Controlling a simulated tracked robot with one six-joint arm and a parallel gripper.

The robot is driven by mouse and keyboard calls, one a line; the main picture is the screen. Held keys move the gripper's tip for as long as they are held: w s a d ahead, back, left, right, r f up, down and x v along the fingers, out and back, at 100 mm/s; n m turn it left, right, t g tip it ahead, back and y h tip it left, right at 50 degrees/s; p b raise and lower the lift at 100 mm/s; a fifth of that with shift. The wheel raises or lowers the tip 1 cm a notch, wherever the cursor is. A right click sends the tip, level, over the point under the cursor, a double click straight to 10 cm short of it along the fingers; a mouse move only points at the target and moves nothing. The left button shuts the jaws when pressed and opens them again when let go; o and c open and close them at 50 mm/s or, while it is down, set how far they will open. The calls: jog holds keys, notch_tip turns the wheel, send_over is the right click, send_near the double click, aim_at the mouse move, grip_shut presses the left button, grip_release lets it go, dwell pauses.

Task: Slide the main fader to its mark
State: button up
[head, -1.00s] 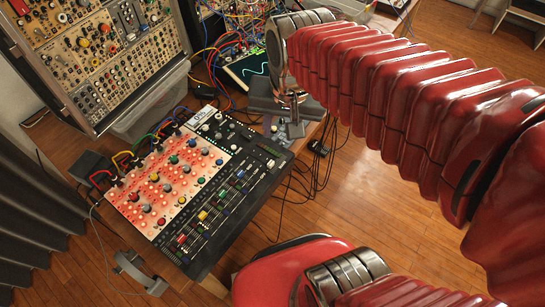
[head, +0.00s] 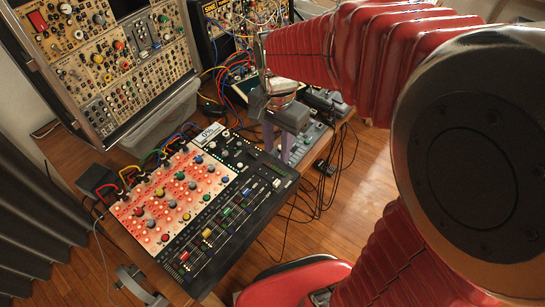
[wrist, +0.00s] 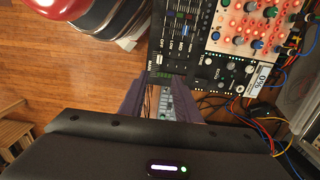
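The mixer (head: 225,215) is a dark panel with a row of coloured fader caps at its front right side and a pinkish lit knob section. A pale cap (head: 276,184) sits near the row's far right end; I cannot tell for certain that it is the main fader. In the wrist view a MAIN label (wrist: 150,64) shows at the mixer's edge; its mark is too small to make out. A small display (wrist: 262,77) reads 0%. My gripper (head: 278,150) points down beyond the mixer's right far corner, its two purple fingers apart with nothing between them.
A modular synth case (head: 110,60) stands at the back left, another rack (head: 245,25) behind my gripper. Cables (head: 235,70) tangle between them and hang at the table's right edge (head: 345,115). A small keyed device (head: 308,145) lies near my gripper. A red stool (head: 295,285) stands in front.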

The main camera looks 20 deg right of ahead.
aim_at(276, 181)
jog(key=shift+f, duration=0.1)
notch_tip(276, 181, down, 14)
jog(key=shift+r, duration=0.15)
dwell(0.6)
jog(key=shift+c, duration=0.3)
grip_shut()
